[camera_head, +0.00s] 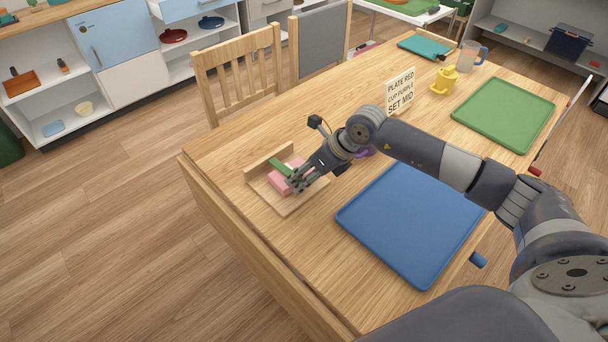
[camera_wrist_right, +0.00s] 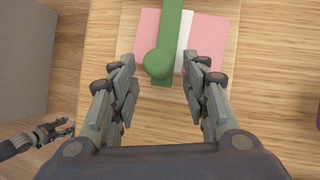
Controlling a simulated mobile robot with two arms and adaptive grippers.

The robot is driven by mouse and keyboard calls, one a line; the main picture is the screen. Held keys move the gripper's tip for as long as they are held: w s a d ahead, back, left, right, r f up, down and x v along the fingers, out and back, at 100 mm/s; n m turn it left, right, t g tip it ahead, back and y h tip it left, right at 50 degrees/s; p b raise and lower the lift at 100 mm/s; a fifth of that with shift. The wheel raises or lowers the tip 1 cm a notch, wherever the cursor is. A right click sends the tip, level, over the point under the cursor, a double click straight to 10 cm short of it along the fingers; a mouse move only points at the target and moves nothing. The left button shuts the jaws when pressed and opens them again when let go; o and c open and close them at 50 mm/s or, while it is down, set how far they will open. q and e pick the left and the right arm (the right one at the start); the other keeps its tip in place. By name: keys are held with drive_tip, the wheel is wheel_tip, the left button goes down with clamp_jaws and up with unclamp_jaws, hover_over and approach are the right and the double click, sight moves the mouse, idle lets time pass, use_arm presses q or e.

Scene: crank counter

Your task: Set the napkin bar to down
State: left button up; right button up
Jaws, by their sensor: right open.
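The napkin holder (camera_head: 290,207) is a wooden tray with a raised back wall, near the table's left end. Pink napkins (camera_head: 280,185) lie in it, with a white strip showing in the right wrist view. The green napkin bar (camera_head: 281,167) lies across the napkins; its round knob end (camera_wrist_right: 158,65) faces my right gripper. My right gripper (camera_head: 296,184) is open over the holder, with its fingertips (camera_wrist_right: 162,62) on either side of the knob and gaps on both sides. Part of my left gripper (camera_wrist_right: 55,130) shows at the lower left of the right wrist view; its jaws are unclear.
A blue tray (camera_head: 410,220) lies right of the holder, under my right arm. A purple item (camera_head: 365,153) is mostly hidden behind the arm. Chairs line the far side.

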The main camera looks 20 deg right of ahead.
drive_tip(key=v, duration=1.2)
drive_tip(key=shift+w+r, duration=0.1)
